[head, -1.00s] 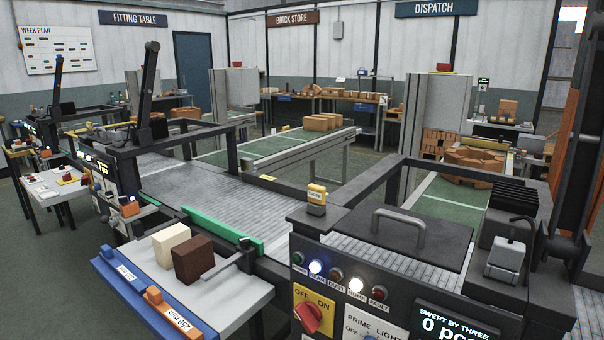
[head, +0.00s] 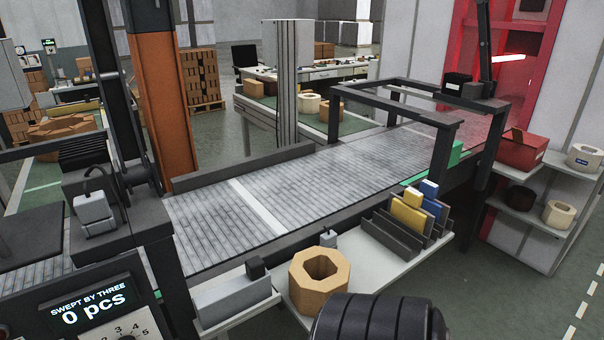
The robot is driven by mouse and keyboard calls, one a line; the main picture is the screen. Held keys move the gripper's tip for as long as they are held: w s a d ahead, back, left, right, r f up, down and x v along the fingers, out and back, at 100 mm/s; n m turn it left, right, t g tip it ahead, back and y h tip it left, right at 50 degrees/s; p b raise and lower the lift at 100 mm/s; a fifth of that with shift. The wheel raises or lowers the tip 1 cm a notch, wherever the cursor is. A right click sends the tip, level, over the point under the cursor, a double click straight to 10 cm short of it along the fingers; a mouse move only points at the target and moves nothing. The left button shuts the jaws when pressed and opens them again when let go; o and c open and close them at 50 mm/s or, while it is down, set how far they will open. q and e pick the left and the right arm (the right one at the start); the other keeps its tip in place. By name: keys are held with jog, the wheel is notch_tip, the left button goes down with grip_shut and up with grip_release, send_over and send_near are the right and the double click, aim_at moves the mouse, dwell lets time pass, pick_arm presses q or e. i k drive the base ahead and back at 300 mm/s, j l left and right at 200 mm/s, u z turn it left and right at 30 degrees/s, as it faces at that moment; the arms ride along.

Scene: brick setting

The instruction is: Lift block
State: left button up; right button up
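A tan octagonal block (head: 318,300) with a hole through its middle sits on a light side shelf (head: 275,322) at the front of the conveyor in the head view. It stands at the bottom centre, with its hole facing up. I cannot tell which block the task means.
The grey roller conveyor (head: 290,205) is bare. A rack of coloured folders (head: 408,218) stands right of the octagonal block. A grey box (head: 232,302) is on its left. A red bin (head: 522,150) and several ring-shaped pieces are on a right-hand shelf (head: 520,218).

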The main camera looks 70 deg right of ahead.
aim_at(315, 273)
jog(key=z, duration=2.25)
